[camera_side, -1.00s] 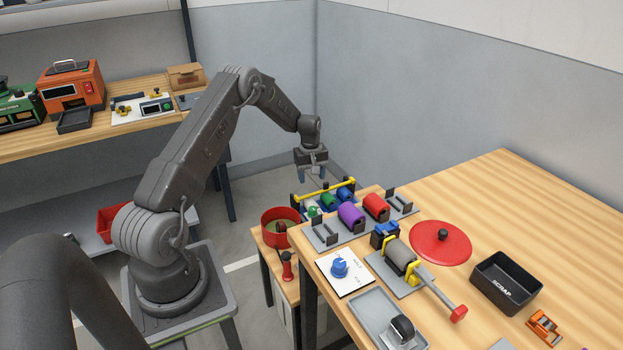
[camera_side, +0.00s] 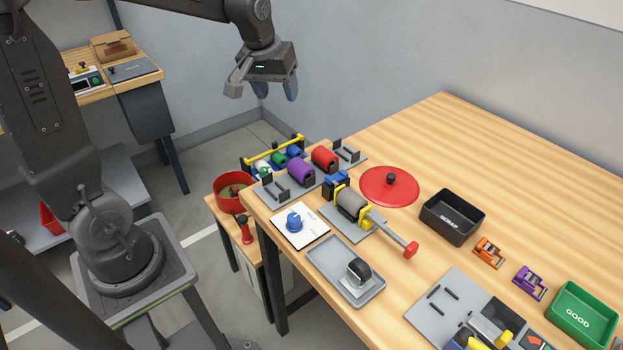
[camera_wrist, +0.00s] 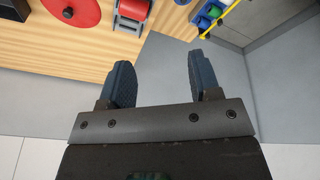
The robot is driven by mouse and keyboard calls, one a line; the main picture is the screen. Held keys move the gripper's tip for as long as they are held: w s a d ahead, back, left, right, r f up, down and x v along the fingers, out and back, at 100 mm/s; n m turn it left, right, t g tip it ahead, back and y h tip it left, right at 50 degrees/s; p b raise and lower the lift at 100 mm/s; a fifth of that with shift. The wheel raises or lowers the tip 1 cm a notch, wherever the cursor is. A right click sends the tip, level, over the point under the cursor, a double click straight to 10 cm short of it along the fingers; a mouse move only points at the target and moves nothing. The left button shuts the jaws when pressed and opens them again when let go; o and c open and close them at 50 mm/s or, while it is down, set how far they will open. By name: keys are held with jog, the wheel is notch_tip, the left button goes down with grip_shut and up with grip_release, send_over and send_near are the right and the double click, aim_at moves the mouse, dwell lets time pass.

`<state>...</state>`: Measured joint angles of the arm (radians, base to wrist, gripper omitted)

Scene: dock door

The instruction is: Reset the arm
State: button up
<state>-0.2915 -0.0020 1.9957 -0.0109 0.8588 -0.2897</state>
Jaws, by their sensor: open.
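My gripper (camera_side: 262,90) hangs in the air above and behind the far left corner of the wooden work table, clear of everything. In the wrist view my gripper (camera_wrist: 155,85) has its two blue fingers spread apart with nothing between them. Below it in the side view, a purple roll (camera_side: 301,171) and a red roll (camera_side: 325,157) sit on grey stands at the table's far left edge. A yellow-handled carrier (camera_side: 273,150) holds green and blue rolls just beyond them.
A red disc lid (camera_side: 389,186), a black scrap bin (camera_side: 452,216), a clamp fixture with a red-ended lever (camera_side: 385,231), a grey tray (camera_side: 330,262) and a green bin (camera_side: 582,315) stand on the table. A red pot (camera_side: 231,204) is on a lower stand. The table's back right is bare.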

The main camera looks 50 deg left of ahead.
jog(key=s+d+r+m+t, duration=0.1)
jog(key=s+d+m, duration=0.2)
jog(key=s+d, duration=0.2)
jog(key=s+d+r+m+t, duration=0.1)
jog(key=s+d+m, duration=0.2)
jog(key=s, duration=0.9)
jog(key=d, duration=0.3)
jog(key=shift+s+m+h, duration=0.3)
jog(key=shift+m+h, duration=0.1)
